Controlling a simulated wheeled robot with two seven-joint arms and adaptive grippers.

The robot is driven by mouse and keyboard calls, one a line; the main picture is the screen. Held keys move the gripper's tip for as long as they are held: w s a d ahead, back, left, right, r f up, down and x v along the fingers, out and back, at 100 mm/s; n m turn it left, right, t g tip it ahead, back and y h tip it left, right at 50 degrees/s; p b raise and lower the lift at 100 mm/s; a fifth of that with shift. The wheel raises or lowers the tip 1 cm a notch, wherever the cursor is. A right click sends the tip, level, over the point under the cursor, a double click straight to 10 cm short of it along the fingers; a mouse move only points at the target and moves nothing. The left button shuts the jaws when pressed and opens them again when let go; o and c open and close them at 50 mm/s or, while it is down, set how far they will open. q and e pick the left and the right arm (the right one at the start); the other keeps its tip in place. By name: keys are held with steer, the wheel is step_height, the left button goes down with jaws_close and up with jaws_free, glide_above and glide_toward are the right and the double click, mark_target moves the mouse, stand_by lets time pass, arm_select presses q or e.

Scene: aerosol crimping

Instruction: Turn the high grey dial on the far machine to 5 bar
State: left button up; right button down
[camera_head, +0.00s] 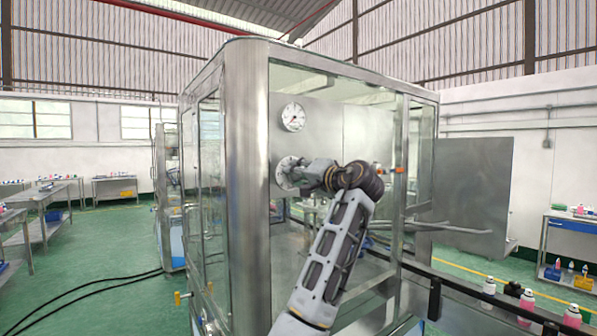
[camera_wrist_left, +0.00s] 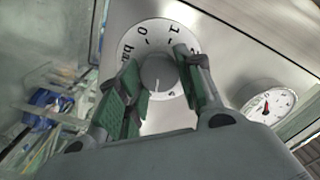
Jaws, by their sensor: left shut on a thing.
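The grey dial (camera_wrist_left: 158,72) is a round knob on a white scale plate on the steel panel. In the left wrist view the scale shows "bar", 0 and 1 at its upper part, and a small digit at its lower edge, perhaps 5. A thin pale line on the knob points toward the bottom of the picture. My left gripper (camera_wrist_left: 157,62) has its green-padded fingers on both sides of the knob, shut on it. In the head view my left gripper (camera_head: 303,174) is at the scale plate (camera_head: 284,171), hiding the knob. My right gripper is not in view.
A round white pressure gauge (camera_head: 293,117) sits above the dial; in the left wrist view it is at the right (camera_wrist_left: 267,104). The machine's steel corner post (camera_head: 247,190) stands left of my arm. An open steel panel (camera_head: 472,190) is at the right.

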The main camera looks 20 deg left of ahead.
arm_select(q)
steer(key=shift+m+p, duration=0.4)
steer(key=shift+m, duration=0.7)
steer(key=o, duration=1)
steer(key=shift+o, duration=0.2)
steer(key=shift+d, duration=0.1)
steer(key=v, duration=1.1)
steer(key=shift+s+d, duration=0.3)
steer(key=shift+f, duration=0.1)
